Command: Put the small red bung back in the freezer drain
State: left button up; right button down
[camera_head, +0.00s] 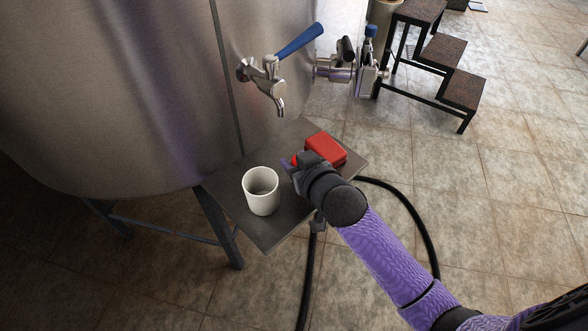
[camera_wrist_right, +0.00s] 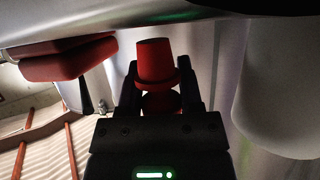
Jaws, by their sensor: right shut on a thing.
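The small red bung (camera_wrist_right: 156,62) is between the two fingers of my right gripper (camera_wrist_right: 158,88) in the right wrist view. The gripper is shut on it, and its tapered end sticks out past the fingertips. In the head view my right gripper (camera_head: 290,164) is over the grey shelf, between a white cup and a red block. Only a speck of red shows at its fingers there. I cannot make out a freezer or its drain in either view. My left gripper is not in view.
The grey shelf (camera_head: 262,228) holds the white cup (camera_head: 261,197) and the red block (camera_head: 328,150). A steel tank (camera_head: 120,90) with a blue-handled tap (camera_head: 268,78) stands behind. A black hose (camera_head: 413,215) lies on the floor. Dark steps (camera_head: 445,50) stand back right.

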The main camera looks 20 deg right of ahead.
jog(key=shift+w+a+f+b, duration=0.15)
jog(key=shift+f+b, duration=0.25)
jog(key=shift+f, duration=0.55)
jog(key=shift+r+p, duration=0.3)
jog(key=shift+r, duration=0.05)
jog(key=shift+c, duration=1.3)
grip_release()
